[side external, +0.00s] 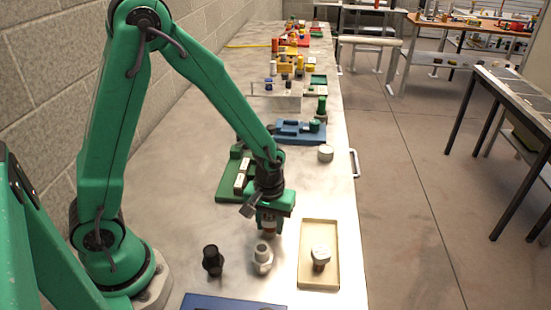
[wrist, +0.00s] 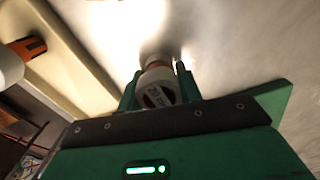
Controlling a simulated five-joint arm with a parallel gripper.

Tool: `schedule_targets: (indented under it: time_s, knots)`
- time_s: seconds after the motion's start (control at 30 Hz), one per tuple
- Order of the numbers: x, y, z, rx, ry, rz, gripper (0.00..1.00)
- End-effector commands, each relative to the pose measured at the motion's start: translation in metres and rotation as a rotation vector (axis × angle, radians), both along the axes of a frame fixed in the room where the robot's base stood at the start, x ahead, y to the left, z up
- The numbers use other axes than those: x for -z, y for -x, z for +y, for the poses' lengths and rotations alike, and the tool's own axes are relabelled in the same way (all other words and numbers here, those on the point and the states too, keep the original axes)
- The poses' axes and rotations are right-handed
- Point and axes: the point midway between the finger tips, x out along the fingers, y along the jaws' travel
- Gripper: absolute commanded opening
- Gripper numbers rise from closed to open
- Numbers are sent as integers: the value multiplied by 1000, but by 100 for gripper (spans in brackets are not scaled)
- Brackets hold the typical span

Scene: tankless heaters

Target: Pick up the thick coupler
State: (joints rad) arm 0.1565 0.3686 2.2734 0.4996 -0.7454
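A fitting with a pale, marked end and a copper-brown part (wrist: 158,93) sits between the two fingers of my gripper (wrist: 159,82) in the wrist view. I take it as the thick coupler, but its label is not readable. In the side view my gripper (side external: 270,222) points down over the steel bench, and the brown part (side external: 270,231) shows just below it. The fingers flank the fitting closely on both sides; whether they press on it cannot be told. The gripper hides most of the fitting in the side view.
A green fixture (side external: 228,188) lies close behind. A blue piece (side external: 205,301) is at the front edge.

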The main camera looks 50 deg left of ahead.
Motion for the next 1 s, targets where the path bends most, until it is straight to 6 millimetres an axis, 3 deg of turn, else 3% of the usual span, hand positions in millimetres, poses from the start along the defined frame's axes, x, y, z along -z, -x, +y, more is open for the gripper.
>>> schedule_targets:
  time_s: [0.53,0.87,1.0]
  knots:
    - [-8,-1,0,0,1,-3,8]
    - [-43,-1,0,0,1,-6,8]
    - [-54,14,-18,5,1,-4,8]
